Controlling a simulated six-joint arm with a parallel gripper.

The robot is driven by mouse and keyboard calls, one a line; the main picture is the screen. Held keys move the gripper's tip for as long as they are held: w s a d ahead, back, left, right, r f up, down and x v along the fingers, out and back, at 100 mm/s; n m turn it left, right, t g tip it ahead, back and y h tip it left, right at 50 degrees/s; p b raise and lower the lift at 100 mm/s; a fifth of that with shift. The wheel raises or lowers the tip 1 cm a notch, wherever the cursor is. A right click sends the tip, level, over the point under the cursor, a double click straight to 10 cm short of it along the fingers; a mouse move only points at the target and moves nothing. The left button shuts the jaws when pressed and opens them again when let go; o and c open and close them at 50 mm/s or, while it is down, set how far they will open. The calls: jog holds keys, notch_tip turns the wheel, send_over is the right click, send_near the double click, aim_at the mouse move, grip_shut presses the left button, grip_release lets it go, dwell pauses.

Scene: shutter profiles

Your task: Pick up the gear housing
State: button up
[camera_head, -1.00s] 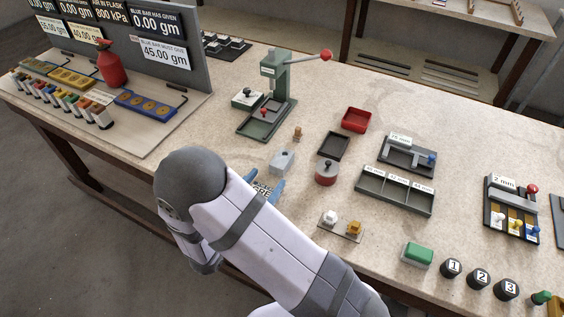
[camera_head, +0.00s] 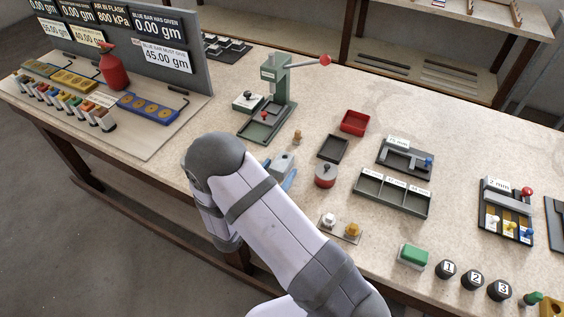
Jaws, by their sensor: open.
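A small grey block (camera_head: 284,160), which looks like the gear housing, lies on the bench just past the end of my arm. My arm hides the rest of the gripper. I cannot tell whether the fingers touch the block.
A small tan peg (camera_head: 297,137) stands behind the block. A green press (camera_head: 275,90) stands farther back. A plate with white and yellow knobs (camera_head: 340,228) lies at the front right.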

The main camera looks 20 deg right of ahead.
aim_at(278, 167)
jog(key=shift+w+d, duration=0.15)
jog(key=c, duration=1.5)
jog(key=shift+o, duration=0.2)
jog(key=shift+r, duration=0.15)
jog(key=shift+r+b, duration=0.4)
jog(key=shift+r, duration=4.45)
jog(key=shift+r+p, duration=0.55)
jog(key=shift+r, duration=0.05)
jog(key=shift+f+b, duration=0.55)
